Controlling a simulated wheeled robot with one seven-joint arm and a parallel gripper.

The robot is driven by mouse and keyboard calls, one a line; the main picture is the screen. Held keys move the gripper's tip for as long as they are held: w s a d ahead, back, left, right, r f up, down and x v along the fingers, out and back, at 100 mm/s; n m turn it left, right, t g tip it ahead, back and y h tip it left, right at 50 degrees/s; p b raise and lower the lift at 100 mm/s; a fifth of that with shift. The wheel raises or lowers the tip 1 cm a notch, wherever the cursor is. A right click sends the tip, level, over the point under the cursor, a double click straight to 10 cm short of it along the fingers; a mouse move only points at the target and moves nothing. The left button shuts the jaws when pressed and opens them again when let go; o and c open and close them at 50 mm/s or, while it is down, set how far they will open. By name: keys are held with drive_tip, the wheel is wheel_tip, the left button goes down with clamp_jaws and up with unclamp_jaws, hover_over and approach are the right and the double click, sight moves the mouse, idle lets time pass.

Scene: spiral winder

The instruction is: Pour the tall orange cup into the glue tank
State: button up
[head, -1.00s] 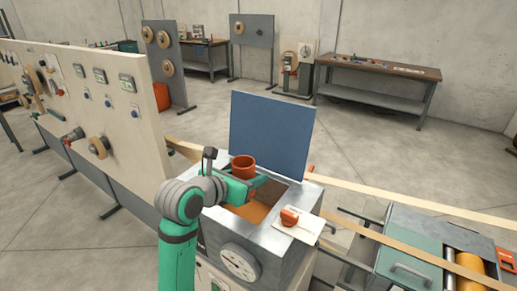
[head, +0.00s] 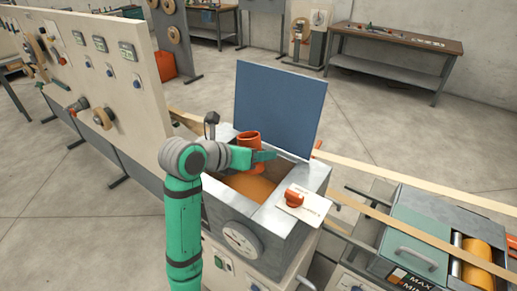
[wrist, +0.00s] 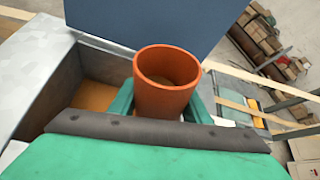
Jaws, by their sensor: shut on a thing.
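The tall orange cup (head: 248,138) is held by my gripper (head: 262,158) above the open glue tank (head: 272,233). In the wrist view the cup (wrist: 166,92) sits between the green fingers of my gripper (wrist: 168,105), with its mouth up and something brownish inside. It looks close to upright; any slight tilt is hard to tell. The tank is a grey metal box with orange-brown glue (head: 250,186) inside, also seen at the left of the wrist view (wrist: 95,96). The cup's lower part is hidden by the gripper.
A blue upright panel (head: 280,108) stands at the tank's back edge. A cream control panel (head: 100,75) stands left. Wooden strips (head: 400,180) run off to the right.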

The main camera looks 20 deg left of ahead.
drive_tip(key=shift+d, duration=0.45)
drive_tip(key=shift+a, duration=0.1)
drive_tip(key=shift+s+r+n+g+h, duration=0.1)
drive_tip(key=shift+s+n+g+h, duration=0.3)
drive_tip(key=shift+g, duration=0.1)
drive_tip(key=shift+w, duration=0.1)
drive_tip(key=shift+s+d+n+g+h, duration=0.3)
drive_tip(key=shift+d+n+g+h, duration=0.1)
drive_tip(key=shift+d+n+g, duration=0.1)
idle(0.3)
drive_tip(key=shift+s+d+n+g+h, duration=0.1)
drive_tip(key=shift+s+n+g+h, duration=0.1)
drive_tip(key=shift+n+g+h, duration=0.3)
